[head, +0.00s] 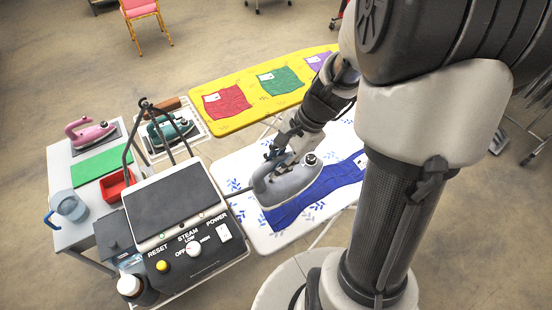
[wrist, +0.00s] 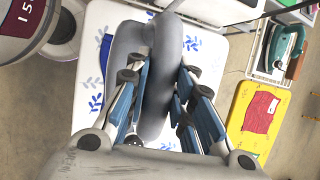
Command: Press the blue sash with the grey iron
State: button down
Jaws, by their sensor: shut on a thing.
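The blue sash (head: 318,197) lies flat on the white ironing board (head: 240,215) with the blue leaf pattern. The grey iron (head: 290,183) is over the left end of the sash; whether its sole touches the cloth I cannot tell. My gripper (head: 284,150) is shut on the iron's handle from above. In the wrist view, my gripper (wrist: 160,115) has its blue-padded fingers on either side of the grey handle (wrist: 153,80). A small part of the sash (wrist: 105,50) shows left of the iron. My arm hides the sash's right end in the head view.
A steam station (head: 175,205) with a grey rest plate and control panel stands left of the board. A yellow board (head: 240,105) holds red, green and purple cloths. A side table (head: 70,235) carries a pink iron (head: 88,131), a jug (head: 68,206) and a red tray. A teal iron (head: 168,130) stands behind.

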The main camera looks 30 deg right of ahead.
jog(key=shift+a+f+b, duration=0.15)
jog(key=shift+f+b, duration=0.45)
jog(key=shift+f, duration=0.15)
notch_tip(320, 180, down, 5)
jog(key=b, duration=0.4)
jog(key=shift+r, duration=0.2)
jog(key=shift+w+r, duration=0.1)
